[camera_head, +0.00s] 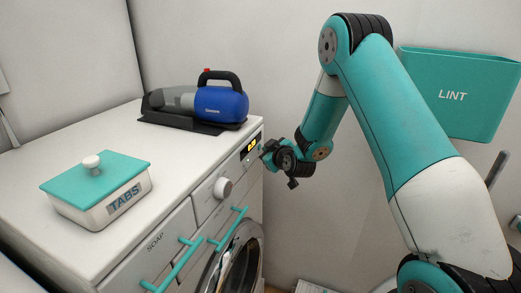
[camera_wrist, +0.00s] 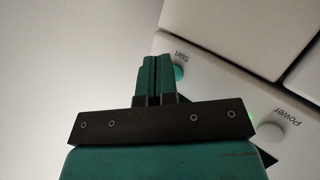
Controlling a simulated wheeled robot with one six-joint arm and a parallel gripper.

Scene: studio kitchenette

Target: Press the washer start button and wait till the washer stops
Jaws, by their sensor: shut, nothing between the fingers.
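The white washer (camera_head: 255,176) stands at the left in the head view, with a lit yellow display (camera_head: 250,146) on its front panel. My gripper (camera_head: 265,152) is at the panel's right end, beside the display. In the wrist view my gripper's teal fingers (camera_wrist: 156,62) are together, with nothing between them. The round start button (camera_wrist: 179,73), under the label "Start", shows just right of the fingertips, partly hidden by them. I cannot tell whether they touch it. The pale power button (camera_wrist: 268,136) is lower right, with a small green light (camera_wrist: 231,114) near it.
On the washer top are a white TABS box (camera_head: 100,207) with a teal lid and a blue hand vacuum (camera_head: 221,104). A knob (camera_head: 222,188), teal handles (camera_head: 180,262) and the round door (camera_head: 236,262) are on its front. A teal LINT bin (camera_head: 475,75) is at right.

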